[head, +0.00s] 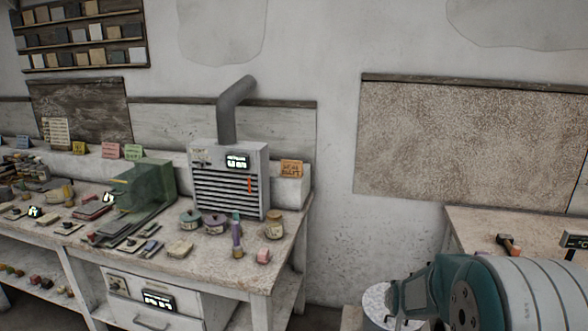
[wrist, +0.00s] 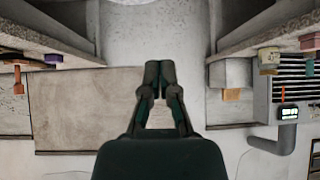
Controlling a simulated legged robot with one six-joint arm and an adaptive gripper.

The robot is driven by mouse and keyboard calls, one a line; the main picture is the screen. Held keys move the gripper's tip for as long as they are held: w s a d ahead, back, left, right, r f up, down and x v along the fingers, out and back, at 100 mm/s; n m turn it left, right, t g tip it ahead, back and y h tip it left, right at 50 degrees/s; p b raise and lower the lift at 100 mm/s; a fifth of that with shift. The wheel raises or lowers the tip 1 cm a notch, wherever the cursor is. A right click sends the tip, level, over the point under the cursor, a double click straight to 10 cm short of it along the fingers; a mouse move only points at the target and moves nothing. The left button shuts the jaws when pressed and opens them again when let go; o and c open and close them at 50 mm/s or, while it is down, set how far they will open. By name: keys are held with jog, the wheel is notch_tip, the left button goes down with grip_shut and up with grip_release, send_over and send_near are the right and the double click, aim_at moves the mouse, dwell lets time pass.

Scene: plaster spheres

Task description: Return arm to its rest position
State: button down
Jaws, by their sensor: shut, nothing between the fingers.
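My gripper (wrist: 158,70) shows in the middle of the wrist view, its two dark fingers together at the tips with nothing between them. The wrist view is upside down, with bench tops along its upper part. The fingertips show in front of the wall and a pale rounded shape (wrist: 153,28), apparently clear of both benches. In the head view my arm (head: 455,290), teal and grey, fills the lower right corner. I cannot make out the fingers there.
A cluttered bench (head: 285,240) on the left carries a grey vented machine (head: 232,180) with a pipe, a green clear box (head: 145,187) and several jars. A second bench (head: 475,222) at right holds a small hammer-like tool (head: 508,245). A gap separates the benches.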

jog(key=w+a+v, duration=0.1)
jog(key=a+v, duration=0.1)
jog(key=v, duration=0.9)
jog(key=s+a+r+g, duration=0.1)
jog(key=s+a+r, duration=0.1)
jog(key=s, duration=0.6)
jog(key=s+a+r+n+g+y, duration=0.1)
jog(key=s+a+r, duration=0.1)
jog(key=s, duration=0.7)
jog(key=s+a+r+n+g, duration=0.1)
jog(key=s+a+r, duration=0.1)
jog(key=s, duration=0.7)
jog(key=shift+r+y, duration=0.3)
jog(key=shift+r, duration=0.4)
jog(key=shift+a, duration=0.1)
